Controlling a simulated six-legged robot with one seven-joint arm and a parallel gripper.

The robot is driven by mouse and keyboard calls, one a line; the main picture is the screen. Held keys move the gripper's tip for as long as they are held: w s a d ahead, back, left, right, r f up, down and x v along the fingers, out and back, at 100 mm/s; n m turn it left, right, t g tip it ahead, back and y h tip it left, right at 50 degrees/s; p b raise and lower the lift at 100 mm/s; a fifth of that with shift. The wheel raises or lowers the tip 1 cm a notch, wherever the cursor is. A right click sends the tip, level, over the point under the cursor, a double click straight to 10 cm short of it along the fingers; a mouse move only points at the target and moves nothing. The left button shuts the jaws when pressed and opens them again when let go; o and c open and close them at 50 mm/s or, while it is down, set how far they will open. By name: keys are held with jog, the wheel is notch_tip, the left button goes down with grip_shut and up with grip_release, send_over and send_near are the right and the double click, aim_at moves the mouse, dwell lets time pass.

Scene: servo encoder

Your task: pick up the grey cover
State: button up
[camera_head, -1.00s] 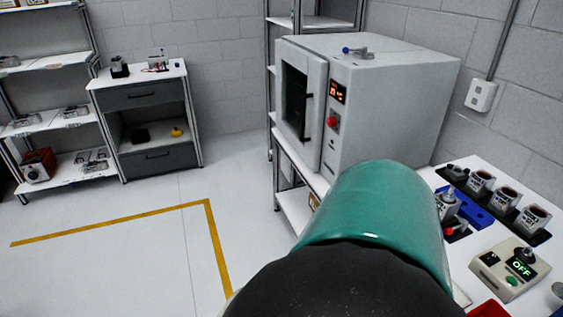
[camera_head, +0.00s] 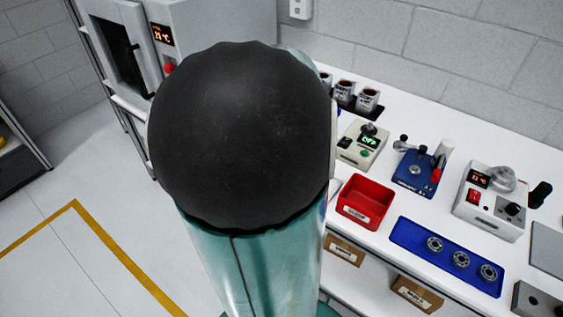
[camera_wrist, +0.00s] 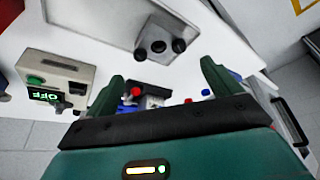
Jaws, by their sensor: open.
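My gripper (camera_wrist: 162,72) shows in the wrist view with its two dark green fingers spread apart and nothing held between them. Beyond and between the fingers, a small grey part (camera_wrist: 154,102) shows beside a red knob (camera_wrist: 136,92) and blue pieces, partly hidden by my gripper body. I cannot tell whether this grey part is the grey cover. In the head view my arm hides that part of the bench, and my gripper does not show. No piece there is clearly the grey cover.
The head view shows a red bin (camera_head: 366,203), a blue tray (camera_head: 420,262) with metal rings, a blue fixture (camera_head: 412,180), and a control box (camera_head: 362,146) on the white bench. An oven (camera_head: 225,25) stands behind my arm. Floor at left is clear.

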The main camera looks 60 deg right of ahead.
jog(key=shift+x, duration=4.05)
jog(key=shift+a, duration=0.1)
jog(key=shift+c, duration=0.2)
jog(key=c, duration=0.8)
